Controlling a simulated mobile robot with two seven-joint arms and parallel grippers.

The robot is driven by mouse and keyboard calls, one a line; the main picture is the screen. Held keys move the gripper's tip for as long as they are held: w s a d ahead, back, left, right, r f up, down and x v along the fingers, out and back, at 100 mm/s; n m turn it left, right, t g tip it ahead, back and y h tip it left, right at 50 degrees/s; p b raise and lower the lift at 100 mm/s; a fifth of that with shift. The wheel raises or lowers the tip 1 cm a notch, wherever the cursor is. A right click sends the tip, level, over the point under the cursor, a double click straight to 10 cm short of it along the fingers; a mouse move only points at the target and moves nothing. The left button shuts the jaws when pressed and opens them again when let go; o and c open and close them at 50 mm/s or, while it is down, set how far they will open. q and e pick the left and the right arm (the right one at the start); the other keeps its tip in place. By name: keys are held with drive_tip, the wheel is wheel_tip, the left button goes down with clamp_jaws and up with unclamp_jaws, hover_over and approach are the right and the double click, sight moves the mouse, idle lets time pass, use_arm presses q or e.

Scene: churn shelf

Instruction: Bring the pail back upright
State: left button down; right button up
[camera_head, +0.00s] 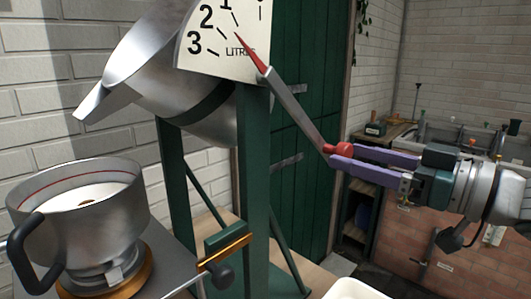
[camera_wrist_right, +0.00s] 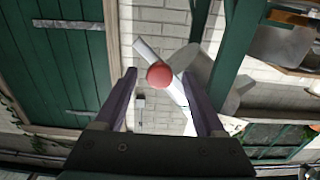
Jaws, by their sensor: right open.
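The metal pail (camera_head: 165,65) hangs tilted in the green stand (camera_head: 255,170) in the head view, its spout pointing down to the left. A grey lever (camera_head: 298,112) runs from the dial plate (camera_head: 225,58) down to the right and ends in a red knob (camera_head: 346,149). My right gripper (camera_head: 342,156) is open, with its purple fingers at the knob. In the right wrist view the red knob (camera_wrist_right: 159,75) sits between the two fingertips, with a gap showing on each side. My left gripper is not in view.
A metal pot (camera_head: 95,225) with white liquid and a black handle stands at the left, below the spout. A white basin (camera_head: 358,290) shows at the bottom edge. A green door (camera_head: 305,100) is behind the stand. A bench with small items (camera_head: 385,130) stands at the back right.

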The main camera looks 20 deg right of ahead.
clamp_jaws()
idle(0.7)
idle(0.8)
